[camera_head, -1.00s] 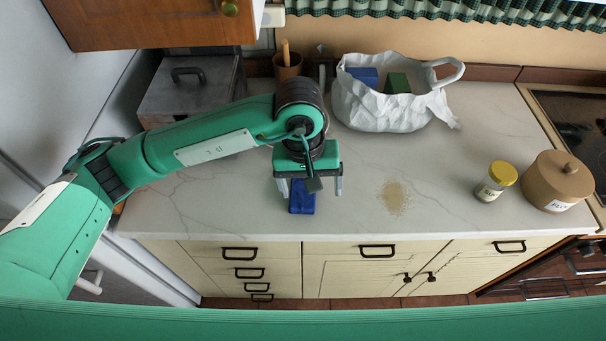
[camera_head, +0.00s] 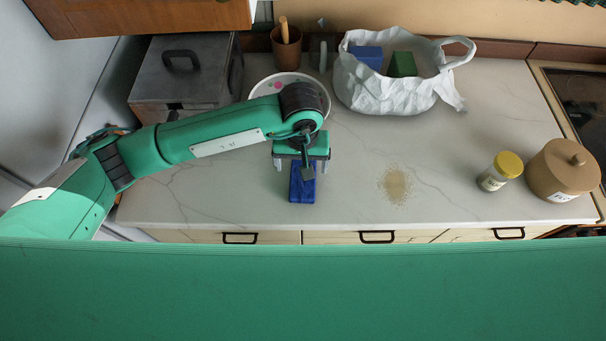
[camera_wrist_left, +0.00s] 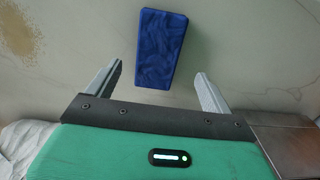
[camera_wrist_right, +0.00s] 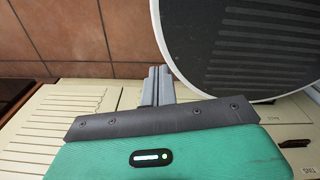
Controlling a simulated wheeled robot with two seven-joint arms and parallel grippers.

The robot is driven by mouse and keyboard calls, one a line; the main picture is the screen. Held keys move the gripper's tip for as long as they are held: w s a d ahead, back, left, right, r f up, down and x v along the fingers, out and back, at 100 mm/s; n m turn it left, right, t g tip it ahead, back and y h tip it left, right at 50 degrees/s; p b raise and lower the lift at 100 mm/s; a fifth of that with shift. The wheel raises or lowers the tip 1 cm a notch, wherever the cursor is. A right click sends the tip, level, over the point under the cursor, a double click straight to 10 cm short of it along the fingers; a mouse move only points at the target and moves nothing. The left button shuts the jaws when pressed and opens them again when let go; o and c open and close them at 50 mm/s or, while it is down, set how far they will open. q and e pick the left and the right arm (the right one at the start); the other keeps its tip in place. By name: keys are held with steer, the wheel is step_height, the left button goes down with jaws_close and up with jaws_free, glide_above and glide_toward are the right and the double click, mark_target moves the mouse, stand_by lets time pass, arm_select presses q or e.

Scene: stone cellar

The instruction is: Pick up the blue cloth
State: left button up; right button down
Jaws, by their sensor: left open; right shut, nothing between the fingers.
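The blue cloth (camera_head: 302,187) is a folded blue block shape lying on the pale marble counter (camera_head: 240,200) near its front edge. My left gripper (camera_head: 295,170) is above and just behind it in the head view, pointing down. In the left wrist view the cloth (camera_wrist_left: 161,48) lies beyond and between the open fingertips of my left gripper (camera_wrist_left: 160,80), apart from both. My right gripper (camera_wrist_right: 158,72) shows only in its wrist view, with its fingers together and empty, low by the cabinet fronts.
A brown stain of crumbs (camera_head: 396,185) lies right of the cloth. A white bag (camera_head: 390,98) with blue and green blocks, a pot (camera_head: 286,50), a bowl (camera_head: 262,90) and a metal box (camera_head: 165,100) stand behind. A yellow-lidded jar (camera_head: 495,175) and brown canister (camera_head: 560,172) stand right.

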arm_select(q)
steer(key=shift+s+d+f+p, duration=0.1)
steer(key=shift+d+f+p, duration=0.05)
steer(key=shift+f+p, duration=0.9)
step_height(320, 180, down, 3)
steer(key=shift+r+p, duration=0.15)
steer(key=shift+p, duration=0.5)
steer(key=shift+f, duration=0.25)
steer(key=c, duration=1.1)
arm_select(e)
steer(key=r, duration=0.3)
steer(key=shift+w+a+r, duration=0.2)
steer(key=shift+w, duration=0.2)
